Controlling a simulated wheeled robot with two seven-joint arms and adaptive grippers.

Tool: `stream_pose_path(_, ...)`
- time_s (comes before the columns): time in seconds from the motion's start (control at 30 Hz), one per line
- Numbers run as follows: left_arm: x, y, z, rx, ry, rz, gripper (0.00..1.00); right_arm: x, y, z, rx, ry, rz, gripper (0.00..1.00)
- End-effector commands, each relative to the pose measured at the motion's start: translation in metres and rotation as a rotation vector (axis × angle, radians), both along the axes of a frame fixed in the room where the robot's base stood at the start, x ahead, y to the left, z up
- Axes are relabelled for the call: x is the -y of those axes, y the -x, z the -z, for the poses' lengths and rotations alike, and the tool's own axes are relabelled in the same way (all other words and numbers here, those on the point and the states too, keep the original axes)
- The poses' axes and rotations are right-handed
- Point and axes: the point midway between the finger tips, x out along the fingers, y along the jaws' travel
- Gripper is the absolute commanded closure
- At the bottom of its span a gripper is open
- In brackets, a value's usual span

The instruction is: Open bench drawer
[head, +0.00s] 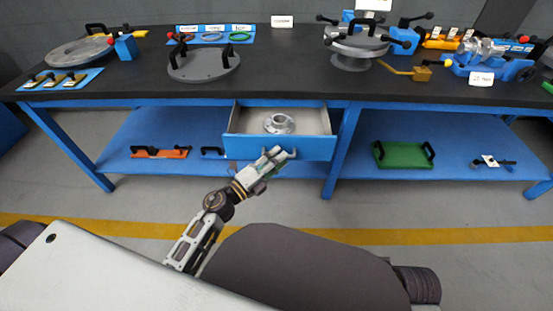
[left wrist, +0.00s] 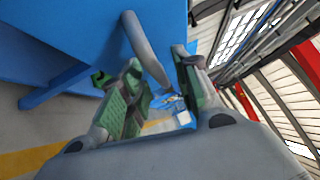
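The blue-fronted bench drawer (head: 310,148) is pulled out from under the black bench top, and its pale inside is visible. A grey flanged round part (head: 279,123) lies in it. My left gripper (head: 281,154) is at the drawer front. In the left wrist view the grey bar handle (left wrist: 146,48) runs from the blue front down between the green-padded fingers of my left gripper (left wrist: 160,75). The fingers stand apart, with a gap beside the bar; I cannot tell whether either touches it. My right gripper is not in view.
The black bench top (head: 290,60) carries plates, fixtures and tools. The blue lower shelf (head: 462,165) holds a green tray (head: 404,155) and an orange item (head: 160,153). A bench leg (head: 341,150) stands right of the drawer. The floor in front is clear, with a yellow line (head: 350,234).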

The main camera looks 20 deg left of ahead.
Motion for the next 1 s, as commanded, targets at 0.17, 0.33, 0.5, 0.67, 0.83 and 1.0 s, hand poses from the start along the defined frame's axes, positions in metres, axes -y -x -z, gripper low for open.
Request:
stream_pose_path(0.17, 0.000, 0.001, 0.000, 0.001, 0.000, 0.000, 0.68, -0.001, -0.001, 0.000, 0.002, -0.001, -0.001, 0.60)
stream_pose_path(0.33, -0.003, 0.005, 0.001, 0.000, 0.000, 0.000, 0.68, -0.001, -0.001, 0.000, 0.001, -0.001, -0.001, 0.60)
stream_pose_path(0.5, -0.008, 0.014, 0.002, -0.001, 0.000, 0.000, 0.68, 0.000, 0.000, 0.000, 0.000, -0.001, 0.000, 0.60)
stream_pose_path(0.67, -0.015, 0.026, 0.005, -0.001, 0.001, -0.001, 0.68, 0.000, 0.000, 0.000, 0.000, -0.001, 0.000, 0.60)
stream_pose_path(0.83, -0.022, 0.040, 0.007, -0.002, 0.001, -0.001, 0.68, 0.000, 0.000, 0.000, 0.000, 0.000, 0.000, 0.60)
stream_pose_path(1.0, -0.030, 0.054, 0.009, -0.002, 0.001, -0.001, 0.68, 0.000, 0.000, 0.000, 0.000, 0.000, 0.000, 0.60)
